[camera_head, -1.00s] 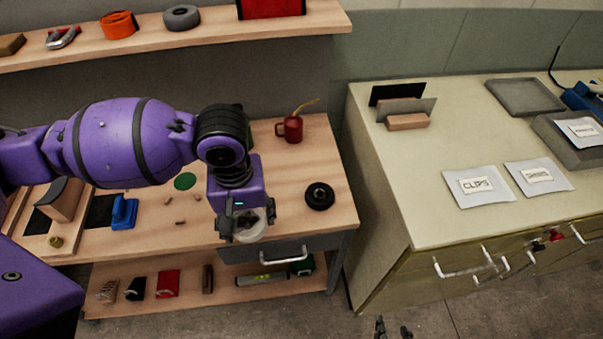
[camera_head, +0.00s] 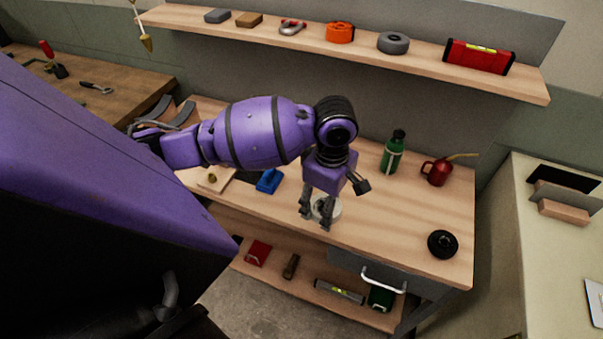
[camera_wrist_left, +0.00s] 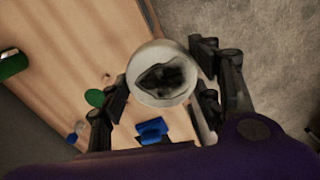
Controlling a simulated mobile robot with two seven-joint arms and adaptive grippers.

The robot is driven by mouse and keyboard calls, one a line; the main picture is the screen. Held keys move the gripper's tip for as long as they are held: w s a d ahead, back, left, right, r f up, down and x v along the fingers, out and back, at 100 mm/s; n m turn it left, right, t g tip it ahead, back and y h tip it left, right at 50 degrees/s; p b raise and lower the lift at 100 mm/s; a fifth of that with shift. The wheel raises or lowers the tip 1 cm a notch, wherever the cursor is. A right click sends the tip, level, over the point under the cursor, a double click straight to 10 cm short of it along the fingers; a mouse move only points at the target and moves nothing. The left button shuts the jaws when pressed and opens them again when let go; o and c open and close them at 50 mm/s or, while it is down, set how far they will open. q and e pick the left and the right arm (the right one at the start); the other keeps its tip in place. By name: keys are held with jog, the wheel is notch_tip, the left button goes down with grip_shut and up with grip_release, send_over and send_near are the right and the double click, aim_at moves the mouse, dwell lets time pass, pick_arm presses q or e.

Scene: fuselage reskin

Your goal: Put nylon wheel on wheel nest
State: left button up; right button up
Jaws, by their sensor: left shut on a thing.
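The nylon wheel (camera_head: 334,209) is a white, round piece held low between the fingers of my left gripper (camera_head: 315,216), over the front part of the wooden workbench (camera_head: 400,215). In the left wrist view the wheel (camera_wrist_left: 136,76) shows as a pale disc with a dark middle. The left gripper's fingers (camera_wrist_left: 162,90) stand on either side of it, shut on it. A black round piece with a raised hub (camera_head: 442,244) lies at the bench's right front; I cannot tell whether it is the wheel nest. My right gripper is out of view.
A green bottle (camera_head: 392,155) and a red oil can (camera_head: 437,172) stand at the back right. A blue tool (camera_head: 269,181) lies left of the gripper. A loaded shelf (camera_head: 365,47) runs above. Bench space between gripper and black piece is clear.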

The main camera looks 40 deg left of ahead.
pick_arm(q)
jog(key=shift+a+n, duration=0.45)
jog(key=shift+n, duration=0.25)
jog(key=shift+f+n, duration=0.1)
jog(key=shift+n, duration=0.2)
jog(key=w+a+f, duration=0.2)
jog(key=w+f, duration=0.1)
jog(key=w+a+f+b, duration=0.1)
jog(key=w+a+f, duration=0.4)
jog(key=w+f, duration=0.1)
jog(key=w, duration=0.1)
jog(key=shift+w+a, duration=0.1)
jog(key=shift+a, duration=0.15)
jog(key=shift+w+a, duration=0.15)
jog(key=shift+w+a+f, duration=0.1)
jog(key=shift+f, duration=0.1)
jog(key=f, duration=0.1)
jog(key=f+b, duration=0.1)
jog(key=f, duration=0.1)
jog(key=shift+w+a+f, duration=0.15)
jog(key=shift+w+f, duration=0.05)
jog(key=shift+w, duration=0.1)
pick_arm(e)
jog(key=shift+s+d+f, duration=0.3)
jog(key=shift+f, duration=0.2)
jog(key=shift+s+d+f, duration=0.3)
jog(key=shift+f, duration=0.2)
